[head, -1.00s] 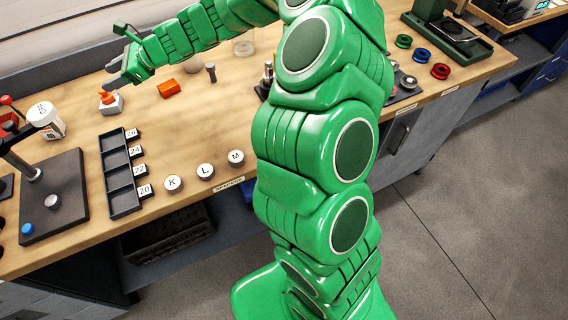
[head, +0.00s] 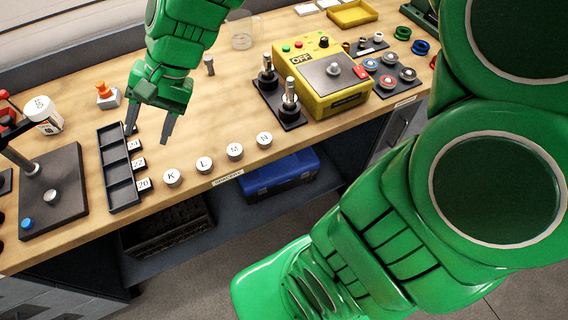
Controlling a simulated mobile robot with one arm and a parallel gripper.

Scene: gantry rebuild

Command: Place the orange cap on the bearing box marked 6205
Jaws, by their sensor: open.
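A small orange piece with a knob-like top, apparently the orange cap (head: 104,89), sits on a small pale box (head: 108,100) behind the black slotted tray. I cannot read any marking on this box, so I cannot confirm 6205. My gripper (head: 150,137) points down, open, with nothing between its fingers. It is to the right of and in front of the orange cap, apart from it, over the upper right side of the tray. My gripper and forearm hide part of the bench behind them.
The black tray (head: 118,187) has tags at its right side. Round lettered discs K (head: 172,178), L (head: 204,166), M and N line the front. A white jar (head: 45,115) and dark stand (head: 57,192) are left. A yellow box (head: 322,85) and posts stand right.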

